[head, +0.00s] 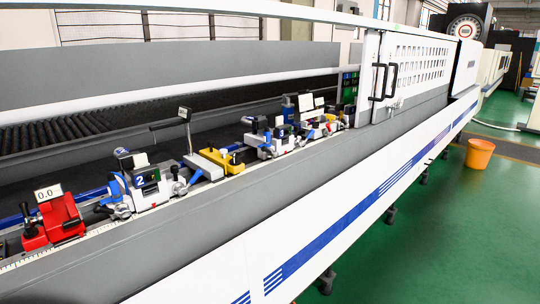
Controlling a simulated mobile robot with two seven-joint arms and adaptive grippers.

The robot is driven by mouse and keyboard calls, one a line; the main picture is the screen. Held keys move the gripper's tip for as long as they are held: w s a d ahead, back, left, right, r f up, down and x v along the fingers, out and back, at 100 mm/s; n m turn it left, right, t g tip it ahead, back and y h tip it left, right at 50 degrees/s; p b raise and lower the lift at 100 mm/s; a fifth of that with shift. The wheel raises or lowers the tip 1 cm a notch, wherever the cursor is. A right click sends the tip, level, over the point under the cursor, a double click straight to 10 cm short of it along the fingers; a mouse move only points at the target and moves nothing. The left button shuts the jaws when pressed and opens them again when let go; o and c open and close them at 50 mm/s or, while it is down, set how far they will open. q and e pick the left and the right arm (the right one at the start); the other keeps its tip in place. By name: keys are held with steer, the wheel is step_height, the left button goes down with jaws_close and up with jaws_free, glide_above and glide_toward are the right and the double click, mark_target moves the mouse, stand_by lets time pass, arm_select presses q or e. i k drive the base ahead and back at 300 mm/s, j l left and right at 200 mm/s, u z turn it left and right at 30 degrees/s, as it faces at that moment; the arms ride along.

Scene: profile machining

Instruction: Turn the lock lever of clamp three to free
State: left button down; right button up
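Several clamps stand in a row along the machine's rail. The nearest blue and white clamp (150,195) carries a dark box with the number 2. Farther along the rail is another blue and white clamp (268,143), with more clamp parts (308,132) close behind it. I cannot read a number 3 on any of them. The lock lever of clamp three is too small to make out, and so is its position. Neither of my grippers shows in the head view.
A red block (55,222) with a 0.0 sign sits at the near left. A yellow part (222,160) lies between the clamps. A white door (412,65) with dark handles closes off the rail's far end. An orange bucket (479,153) stands on the open green floor (425,240).

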mark_target(270, 153)
steer(key=i+l+z, duration=0.2)
steer(key=i+l, duration=0.15)
steer(key=i+l+z, duration=0.25)
steer(key=i, duration=0.25)
